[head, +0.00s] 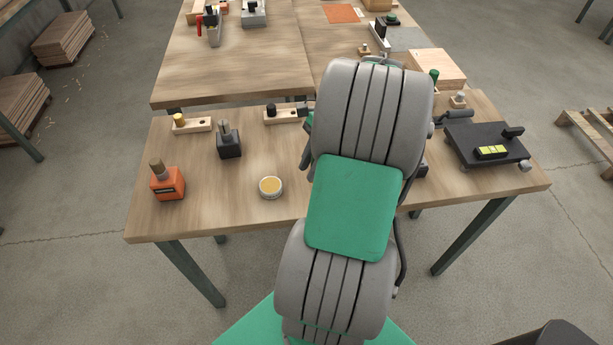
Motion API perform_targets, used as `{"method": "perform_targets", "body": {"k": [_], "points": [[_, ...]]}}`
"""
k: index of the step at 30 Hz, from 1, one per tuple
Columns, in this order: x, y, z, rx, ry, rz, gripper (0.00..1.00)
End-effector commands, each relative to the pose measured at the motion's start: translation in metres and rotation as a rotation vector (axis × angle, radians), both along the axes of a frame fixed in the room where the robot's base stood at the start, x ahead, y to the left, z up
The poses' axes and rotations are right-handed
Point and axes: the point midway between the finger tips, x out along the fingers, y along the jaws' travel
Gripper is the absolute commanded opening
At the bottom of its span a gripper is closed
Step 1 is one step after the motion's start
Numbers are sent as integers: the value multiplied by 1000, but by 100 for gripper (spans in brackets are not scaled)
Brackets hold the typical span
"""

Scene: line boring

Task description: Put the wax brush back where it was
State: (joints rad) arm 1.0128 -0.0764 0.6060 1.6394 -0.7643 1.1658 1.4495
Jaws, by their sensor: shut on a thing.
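A small round tin of yellow wax (270,187) stands open near the front of the near table, left of my arm. I cannot make out the wax brush; it may be hidden behind my arm. My gripper is hidden behind my own grey and green arm links, which cover the middle of the table. A wooden block (196,125) at the left holds a yellow-topped piece and has an empty hole. Another wooden block (281,116) holds a black-topped piece; its right end is close to my arm.
An orange bottle-like block (168,183) and a black block (229,145) stand on the near table (225,205). A black plate fixture with a yellow level (491,152) is at the right. A pale wooden box (437,69) is behind my arm.

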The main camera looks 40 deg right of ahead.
Motion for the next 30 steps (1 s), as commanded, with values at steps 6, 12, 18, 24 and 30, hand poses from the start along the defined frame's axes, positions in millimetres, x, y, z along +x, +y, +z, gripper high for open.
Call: {"method": "perform_targets", "body": {"k": [6,12,18,24,30], "points": [[10,4,-34,1,1,2,0],[10,3,-42,-1,-2,2,0],[9,3,-45,0,-1,2,0],[9,3,-44,0,-1,2,41],[9,3,-44,0,-1,2,48]]}}
